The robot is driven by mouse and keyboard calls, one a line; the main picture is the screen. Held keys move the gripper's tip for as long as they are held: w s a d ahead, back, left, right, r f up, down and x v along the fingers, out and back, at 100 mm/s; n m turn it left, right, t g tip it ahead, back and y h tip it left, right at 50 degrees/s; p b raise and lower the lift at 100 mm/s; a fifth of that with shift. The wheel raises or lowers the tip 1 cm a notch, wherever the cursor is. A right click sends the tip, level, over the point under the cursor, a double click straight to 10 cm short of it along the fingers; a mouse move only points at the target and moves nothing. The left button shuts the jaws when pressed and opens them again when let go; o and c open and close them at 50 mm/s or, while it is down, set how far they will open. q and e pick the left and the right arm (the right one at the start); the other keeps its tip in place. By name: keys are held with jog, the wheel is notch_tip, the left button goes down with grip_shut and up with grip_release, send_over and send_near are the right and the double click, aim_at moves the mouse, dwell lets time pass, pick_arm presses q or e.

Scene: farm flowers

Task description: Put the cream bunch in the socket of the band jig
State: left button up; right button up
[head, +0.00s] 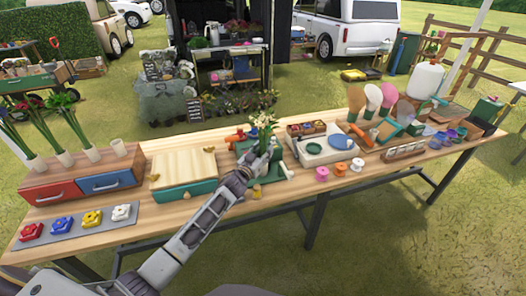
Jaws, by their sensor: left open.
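The cream bunch (264,121) shows as pale flowers with green leaves, upright at the middle of the table. My left gripper (264,149) is just below the flower heads, with its fingers around or close to the stems. It is open. A green fixture (272,181), apparently the band jig, stands on the table under and behind the gripper. Its socket and the lower stems are hidden by my gripper and arm, so I cannot tell whether the stems are in the socket. My right gripper is out of view.
A wooden-topped green box (183,171) stands left of the jig, beyond it red and blue drawers (82,180) with vases on top.

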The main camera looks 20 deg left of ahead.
pick_arm(q)
jog(key=shift+r, duration=0.15)
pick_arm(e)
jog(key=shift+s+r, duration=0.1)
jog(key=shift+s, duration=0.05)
pick_arm(q)
jog(key=shift+s+a, duration=0.2)
jog(key=shift+s, duration=0.85)
jog(key=shift+s+a, duration=0.2)
jog(key=shift+s, duration=0.8)
send_near(262, 151)
jog(key=shift+s+a, duration=0.15)
jog(key=shift+s, duration=0.3)
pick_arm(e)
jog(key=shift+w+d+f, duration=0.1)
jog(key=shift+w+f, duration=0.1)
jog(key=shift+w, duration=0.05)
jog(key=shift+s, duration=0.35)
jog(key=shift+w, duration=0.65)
